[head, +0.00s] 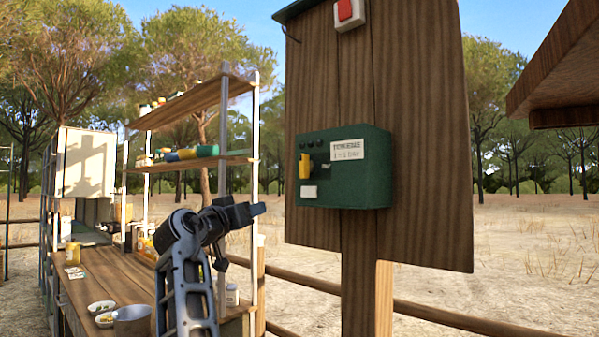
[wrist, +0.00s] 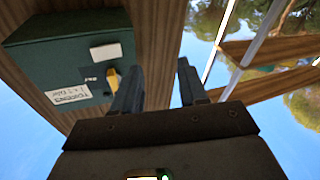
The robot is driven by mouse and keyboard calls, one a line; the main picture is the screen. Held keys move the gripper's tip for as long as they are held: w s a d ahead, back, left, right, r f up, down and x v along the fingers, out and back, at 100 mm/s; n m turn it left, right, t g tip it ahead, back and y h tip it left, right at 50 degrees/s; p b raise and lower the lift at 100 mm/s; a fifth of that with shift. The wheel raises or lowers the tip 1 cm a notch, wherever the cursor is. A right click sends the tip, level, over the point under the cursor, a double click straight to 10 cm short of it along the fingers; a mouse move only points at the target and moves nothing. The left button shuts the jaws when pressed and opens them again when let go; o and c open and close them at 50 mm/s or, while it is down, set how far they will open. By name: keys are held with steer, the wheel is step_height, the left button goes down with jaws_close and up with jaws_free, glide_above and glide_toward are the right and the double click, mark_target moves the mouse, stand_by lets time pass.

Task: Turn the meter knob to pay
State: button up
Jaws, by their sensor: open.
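The green meter box (head: 362,187) is fixed to a wooden board. Its yellow knob (head: 304,166) is on the left part of the front face, upright, above a white plate (head: 309,192). My gripper (head: 260,209) is in front of the board, lower and left of the knob, apart from it in the head view. In the wrist view my gripper (wrist: 157,83) is open with nothing between its fingers. There the knob (wrist: 115,78) shows beside the left finger, outside the jaws, and that finger partly covers it. The box (wrist: 40,50) fills the upper left.
A red button on a white box (head: 350,12) is at the board's top. A wooden counter (head: 105,285) with bowls and jars stands left, with shelves (head: 190,163) above. A wooden roof edge (head: 560,75) juts in at right. A low rail (head: 455,320) runs behind the post.

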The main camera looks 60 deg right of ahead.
mark_target(301, 157)
steer(key=s+d+r+m+g+y+b, duration=0.1)
steer(key=s+r+m+g, duration=0.2)
steer(key=r, duration=0.4)
steer(key=s+d+r+m+g+y+b, duration=0.1)
steer(key=s+d+r+m+g, duration=0.15)
steer(key=r, duration=0.35)
steer(key=shift+m, duration=0.35)
steer(key=shift+s+r+p+x, duration=0.1)
steer(key=shift+s+p+x, duration=0.1)
steer(key=shift+x, duration=0.95)
steer(key=shift+s+r+p+x, duration=0.1)
steer(key=shift+s+p+x, duration=0.15)
steer(key=shift+x, duration=0.9)
steer(key=shift+s+p+x, duration=0.15)
steer(key=shift+p+x, duration=0.05)
steer(key=shift+x, duration=0.9)
steer(key=shift+a, duration=0.1)
jaws_close()
